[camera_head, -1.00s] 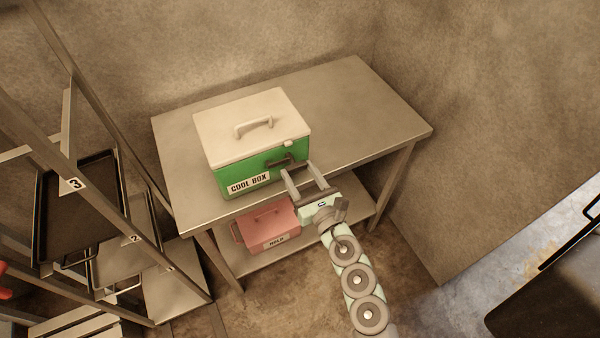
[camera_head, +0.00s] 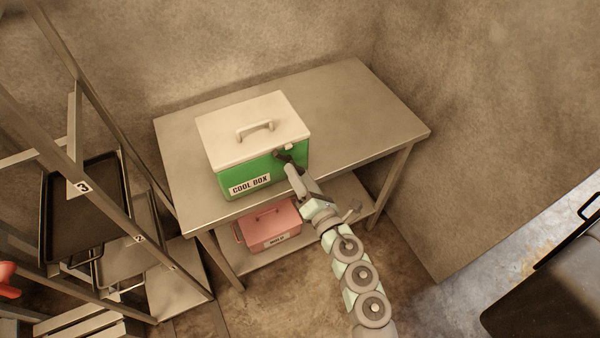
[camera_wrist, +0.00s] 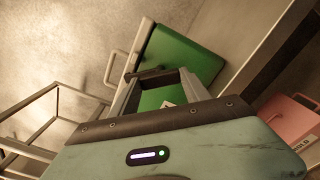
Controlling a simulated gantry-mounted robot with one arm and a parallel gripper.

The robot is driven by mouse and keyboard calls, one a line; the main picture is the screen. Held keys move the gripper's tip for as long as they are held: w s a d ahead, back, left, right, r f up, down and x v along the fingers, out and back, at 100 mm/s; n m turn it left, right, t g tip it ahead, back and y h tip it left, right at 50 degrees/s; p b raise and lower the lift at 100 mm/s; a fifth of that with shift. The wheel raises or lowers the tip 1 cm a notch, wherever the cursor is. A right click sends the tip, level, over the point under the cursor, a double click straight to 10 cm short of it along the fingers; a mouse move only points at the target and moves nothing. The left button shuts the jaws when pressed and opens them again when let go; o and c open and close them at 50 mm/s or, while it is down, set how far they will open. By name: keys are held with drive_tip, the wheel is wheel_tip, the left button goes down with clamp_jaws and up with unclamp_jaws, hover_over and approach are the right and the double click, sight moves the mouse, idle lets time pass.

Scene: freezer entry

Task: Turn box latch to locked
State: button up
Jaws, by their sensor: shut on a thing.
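The green cool box (camera_head: 240,174) with a pale lid (camera_head: 252,122) stands shut on the steel table, its label facing front. Its dark latch handle (camera_head: 283,155) is on the upper right of the front face and slopes down to the right. My gripper (camera_head: 291,168) is shut on the latch, with its fingers seen nearly edge-on and covering part of it. In the wrist view, the dark latch bar (camera_wrist: 155,74) lies across between the two fingertips of my gripper (camera_wrist: 158,79), in front of the green box face (camera_wrist: 180,55).
The steel table (camera_head: 360,110) has free room right of the box. A pink box labelled HOLD (camera_head: 268,228) sits on the shelf below. A rack with dark trays (camera_head: 80,215) stands at left. A dark cart (camera_head: 545,300) is at lower right.

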drive_tip(key=shift+r+m+p, duration=0.1)
drive_tip(key=shift+m+p, duration=2.05)
drive_tip(key=shift+m, duration=1.65)
drive_tip(key=o, duration=1.4)
drive_tip(key=v, duration=1)
drive_tip(key=shift+s+d, duration=0.2)
drive_tip(key=shift+s, duration=0.15)
drive_tip(key=shift+a, duration=0.1)
